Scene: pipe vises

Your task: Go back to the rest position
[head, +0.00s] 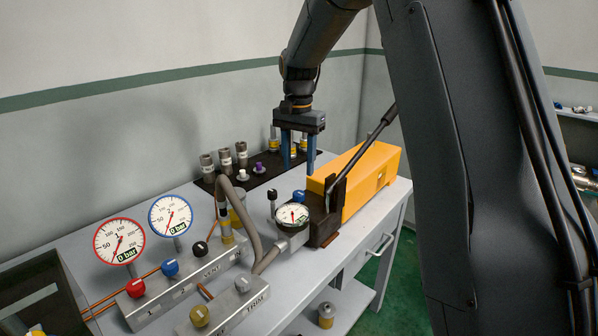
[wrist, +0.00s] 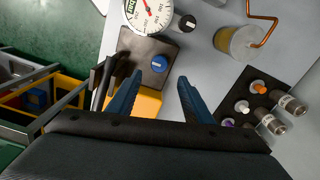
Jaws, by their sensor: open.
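My gripper (head: 298,150) points down above the workbench, behind the black pump block with the round gauge. Its two blue fingers are apart with nothing between them. In the wrist view the open fingers (wrist: 158,98) show over the grey bench top and the edge of the yellow pump body (wrist: 146,102). The yellow body (head: 368,172) lies to the right of the gripper in the head view, with a black lever (head: 362,150) rising from its block. The fingertips appear close to the block's blue knob (head: 299,196); I cannot tell the exact gap.
A manifold (head: 180,290) with coloured knobs, a red-rimmed gauge (head: 119,241) and a blue-rimmed gauge (head: 171,215) stands at front left. A grey hose (head: 252,226) arches beside the pump. The air above is clear.

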